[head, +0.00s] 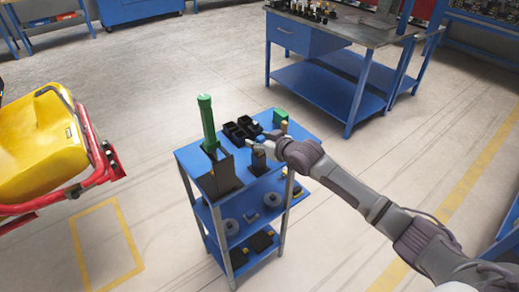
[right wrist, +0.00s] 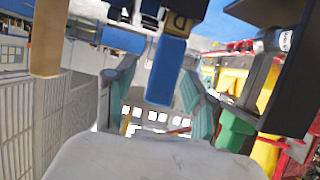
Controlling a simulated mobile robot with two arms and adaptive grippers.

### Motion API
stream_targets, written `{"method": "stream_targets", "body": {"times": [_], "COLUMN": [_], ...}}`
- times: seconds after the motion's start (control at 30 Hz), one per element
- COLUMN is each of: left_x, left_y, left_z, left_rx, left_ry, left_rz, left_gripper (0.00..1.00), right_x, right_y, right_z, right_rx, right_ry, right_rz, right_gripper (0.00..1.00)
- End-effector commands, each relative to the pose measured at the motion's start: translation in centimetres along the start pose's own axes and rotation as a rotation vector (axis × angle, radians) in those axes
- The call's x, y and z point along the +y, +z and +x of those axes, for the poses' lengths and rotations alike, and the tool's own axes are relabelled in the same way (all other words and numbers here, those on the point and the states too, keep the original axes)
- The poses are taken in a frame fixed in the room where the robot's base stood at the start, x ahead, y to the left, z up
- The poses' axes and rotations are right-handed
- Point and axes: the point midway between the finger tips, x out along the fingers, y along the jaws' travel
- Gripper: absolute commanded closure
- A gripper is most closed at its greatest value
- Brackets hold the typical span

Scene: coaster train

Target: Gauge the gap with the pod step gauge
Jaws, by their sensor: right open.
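My right gripper (head: 256,146) reaches in from the right over the top of the blue cart (head: 190,157). In the right wrist view its two teal fingers (right wrist: 160,92) stand apart. A blue block-like piece (right wrist: 165,72) shows between them, with a dark part above it; I cannot tell if it is the pod step gauge or if the fingers touch it. In the head view a dark upright piece (head: 258,161) stands just below the gripper, partly hidden by it. The gap is not clearly visible. My left gripper is not in view.
A yellow and red coaster car (head: 40,148) stands left; a workbench (head: 330,28) stands behind.

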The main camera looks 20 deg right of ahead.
Motion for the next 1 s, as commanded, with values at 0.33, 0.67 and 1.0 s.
{"method": "stream_targets", "body": {"times": [0.33, 0.67, 1.0], "left_x": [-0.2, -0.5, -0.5], "left_y": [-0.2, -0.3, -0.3], "left_z": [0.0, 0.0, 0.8], "left_rx": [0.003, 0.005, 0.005], "left_ry": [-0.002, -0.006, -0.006], "left_rz": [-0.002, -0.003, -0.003], "left_gripper": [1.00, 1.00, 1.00], "right_x": [0.0, 0.0, 0.0], "right_y": [0.0, 0.0, -3.5], "right_z": [0.0, -0.1, -1.4], "right_rx": [0.000, 0.001, 0.008], "right_ry": [0.000, 0.000, -0.001], "right_rz": [0.000, 0.000, -0.002], "right_gripper": [0.86, 1.00, 1.00]}}
